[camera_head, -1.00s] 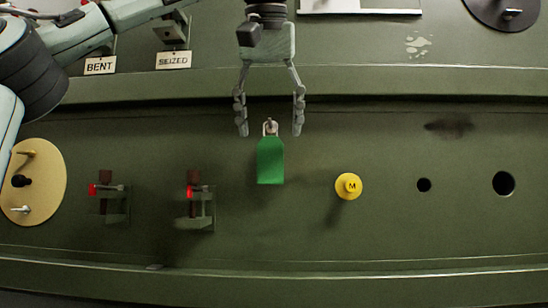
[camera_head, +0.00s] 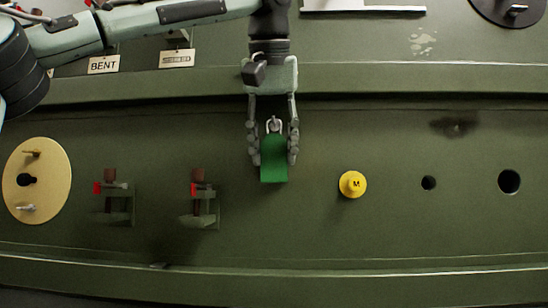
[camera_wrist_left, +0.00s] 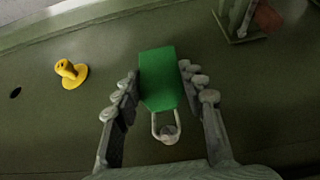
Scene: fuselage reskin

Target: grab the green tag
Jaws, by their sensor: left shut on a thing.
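The green tag (camera_head: 273,160) hangs by a pale metal loop from a peg on the dark green panel. My left gripper (camera_head: 273,160) reaches down from above, with its two fingers shut on the tag's left and right edges. In the left wrist view the green tag (camera_wrist_left: 161,80) lies between the fingertips of the left gripper (camera_wrist_left: 160,80), with its loop (camera_wrist_left: 166,127) toward the palm. My right gripper does not show in either view.
A yellow knob (camera_head: 352,184) marked M sits right of the tag, with two dark holes further right. Two red-tipped latch fittings (camera_head: 199,200) stand to the left. A tan round plate (camera_head: 36,180) is at the far left. A ledge (camera_head: 400,88) runs above.

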